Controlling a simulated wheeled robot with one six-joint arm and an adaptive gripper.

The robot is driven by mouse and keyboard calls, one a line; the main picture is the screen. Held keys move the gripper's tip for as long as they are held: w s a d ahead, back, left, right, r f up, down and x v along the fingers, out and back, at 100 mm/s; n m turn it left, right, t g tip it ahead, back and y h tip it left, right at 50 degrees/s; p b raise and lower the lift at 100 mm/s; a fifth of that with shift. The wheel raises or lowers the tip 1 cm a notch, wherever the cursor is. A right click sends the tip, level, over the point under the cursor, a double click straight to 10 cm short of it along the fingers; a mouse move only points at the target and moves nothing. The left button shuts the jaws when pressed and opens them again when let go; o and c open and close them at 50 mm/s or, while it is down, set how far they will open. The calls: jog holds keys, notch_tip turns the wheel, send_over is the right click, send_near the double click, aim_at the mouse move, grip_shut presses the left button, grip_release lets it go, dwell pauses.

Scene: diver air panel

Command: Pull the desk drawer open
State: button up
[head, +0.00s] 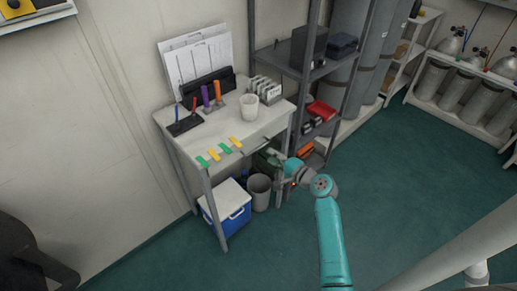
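The white desk (215,140) stands against the wall at the centre left in the head view. Its drawer front (250,146) sits under the right part of the desk's front edge and looks shut or nearly so. A small dark handle shows near it (266,138). My gripper (271,154) is just below and in front of the drawer front, at the end of my teal arm. The gripper is small and dark here, so I cannot tell whether its fingers are open or touch the handle.
A metal shelf (312,70) stands close at right. The green floor (400,190) is clear in front.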

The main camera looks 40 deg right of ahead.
jog(key=w, duration=0.2)
jog(key=w+f, duration=0.1)
jog(key=w, duration=0.5)
jog(key=shift+w+a+f, duration=0.1)
jog(key=shift+a+f, duration=0.1)
jog(key=shift+f, duration=0.1)
jog(key=shift+c, duration=0.2)
grip_shut()
